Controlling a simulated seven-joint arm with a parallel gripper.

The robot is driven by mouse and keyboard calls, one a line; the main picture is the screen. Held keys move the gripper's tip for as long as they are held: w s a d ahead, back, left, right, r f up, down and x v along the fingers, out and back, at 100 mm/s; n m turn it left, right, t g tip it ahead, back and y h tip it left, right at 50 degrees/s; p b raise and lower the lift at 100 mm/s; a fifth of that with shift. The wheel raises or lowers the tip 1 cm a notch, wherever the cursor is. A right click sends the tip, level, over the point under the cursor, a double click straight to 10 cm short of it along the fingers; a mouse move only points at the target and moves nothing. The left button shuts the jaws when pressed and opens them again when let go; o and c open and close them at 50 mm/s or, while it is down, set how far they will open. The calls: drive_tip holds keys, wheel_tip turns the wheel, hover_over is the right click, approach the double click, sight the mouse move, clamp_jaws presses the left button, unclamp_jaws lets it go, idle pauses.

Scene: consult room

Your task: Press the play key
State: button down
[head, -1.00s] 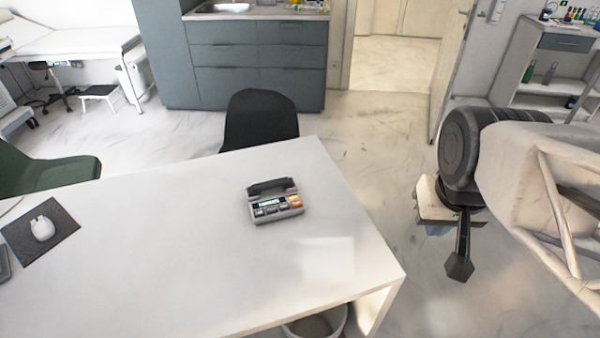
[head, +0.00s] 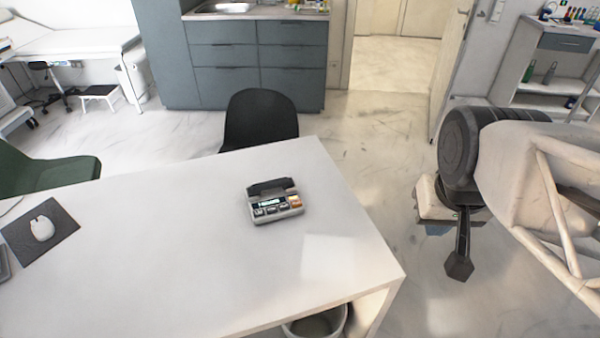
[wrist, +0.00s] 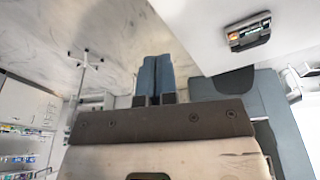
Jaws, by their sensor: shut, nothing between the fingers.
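A small grey device with a dark handle, a lit display and a row of keys (head: 274,202) lies on the white table, near its right half. One key at its right is orange; the lettering is too small to read, so I cannot tell which is the play key. The device also shows at the upper right of the wrist view (wrist: 247,31). My gripper (wrist: 154,78) has its two blue fingers together, shut and empty. In the head view my arm is off the table's right edge, well apart from the device, and the fingertips are hard to make out.
The white table (head: 180,240) is clear around the device. A mouse (head: 42,228) lies on a dark mat at the left. A black chair (head: 260,118) stands behind the table, and a bin (head: 318,324) is under its front edge.

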drive_tip(key=shift+w, duration=0.1)
drive_tip(key=n+t+h, duration=0.3)
drive_tip(key=n+h, duration=0.4)
drive_tip(key=n, duration=0.9)
hover_over(297, 204)
wheel_tip(297, 204, down, 20)
drive_tip(key=f, duration=0.1)
drive_tip(key=shift+r, duration=0.25)
drive_tip(key=shift+f, duration=0.1)
drive_tip(key=shift+f, duration=4.25)
